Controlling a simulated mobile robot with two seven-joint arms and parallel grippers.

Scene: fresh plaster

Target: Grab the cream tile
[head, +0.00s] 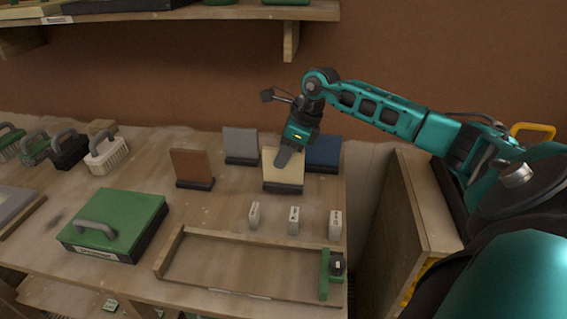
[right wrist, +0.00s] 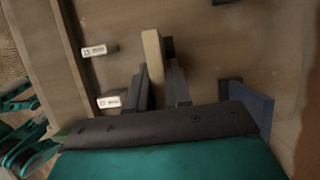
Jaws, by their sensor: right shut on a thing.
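The cream tile (head: 283,174) stands upright in a dark base on the wooden bench, near its right end. My right gripper (head: 286,160) reaches down over its top edge and is shut on it. In the right wrist view the cream tile (right wrist: 153,57) shows edge-on between the two dark fingers (right wrist: 162,90). The tile still appears to be at its base in the head view. My left gripper is not in view.
A blue tile (head: 323,152) stands close behind right, a grey tile (head: 241,144) behind left and a brown tile (head: 191,166) further left. Several small white labelled blocks (head: 294,220) and a wooden tray (head: 172,250) lie in front. A shelf (head: 180,14) hangs above.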

